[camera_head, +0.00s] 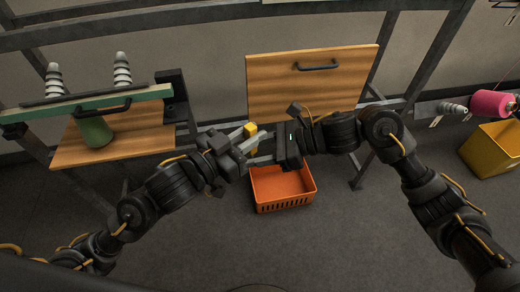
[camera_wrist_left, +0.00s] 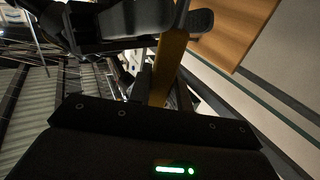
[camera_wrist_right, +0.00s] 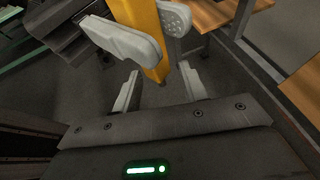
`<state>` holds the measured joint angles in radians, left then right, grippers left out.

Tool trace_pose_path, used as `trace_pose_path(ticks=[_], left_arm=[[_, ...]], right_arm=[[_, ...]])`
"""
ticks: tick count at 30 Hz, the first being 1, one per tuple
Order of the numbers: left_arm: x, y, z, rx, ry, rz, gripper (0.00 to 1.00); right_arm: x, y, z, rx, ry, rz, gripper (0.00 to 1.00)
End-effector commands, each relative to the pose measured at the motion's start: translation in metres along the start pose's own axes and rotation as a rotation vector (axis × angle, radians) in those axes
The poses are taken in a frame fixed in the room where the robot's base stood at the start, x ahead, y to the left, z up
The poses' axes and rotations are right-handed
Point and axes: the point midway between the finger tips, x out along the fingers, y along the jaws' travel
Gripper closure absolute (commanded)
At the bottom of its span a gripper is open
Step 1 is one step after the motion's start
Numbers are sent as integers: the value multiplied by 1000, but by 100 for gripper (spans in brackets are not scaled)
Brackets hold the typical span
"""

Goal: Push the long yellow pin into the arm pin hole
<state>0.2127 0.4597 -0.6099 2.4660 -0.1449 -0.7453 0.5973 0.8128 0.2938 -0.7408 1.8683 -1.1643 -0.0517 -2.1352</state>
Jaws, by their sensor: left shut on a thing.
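The long yellow pin (camera_head: 250,130) stands upright between my two grippers in the head view. My left gripper (camera_head: 242,143) is shut on it. In the right wrist view the pin (camera_wrist_right: 145,35) sits between the left gripper's pale fingers, its lower end hanging free. It also shows in the left wrist view (camera_wrist_left: 168,68). My right gripper (camera_head: 262,150) faces the left one. In the right wrist view its fingers (camera_wrist_right: 160,88) are apart, with the pin's lower end near the gap; I see no contact. I cannot pick out the arm pin hole in any view.
An orange basket (camera_head: 283,205) stands on the floor below the grippers. A wooden panel with a handle (camera_head: 300,110) is behind them. A green beam with grey cones (camera_head: 85,103) is at left. A yellow bin (camera_head: 495,150) and pink spool (camera_head: 490,103) are at right.

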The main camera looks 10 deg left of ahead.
Motion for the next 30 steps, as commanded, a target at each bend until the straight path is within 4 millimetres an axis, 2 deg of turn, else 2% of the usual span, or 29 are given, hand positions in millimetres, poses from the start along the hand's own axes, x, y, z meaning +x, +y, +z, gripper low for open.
trace_pose_path(ticks=[1,8,9,15,24,30], left_arm=[[0,0,0,0,1,0,100],[0,0,0,0,0,0,100],[0,0,0,0,0,0,78],[0,0,0,0,0,0,55],[2,0,-3,-5,4,-7,55],[17,-3,-30,-59,32,-72,55]], right_arm=[[0,0,0,0,0,0,64],[0,0,0,0,0,0,94],[0,0,0,0,-1,-1,96],[0,0,0,0,-1,-1,96],[0,0,0,0,0,-1,96],[0,0,0,0,-1,-1,96]])
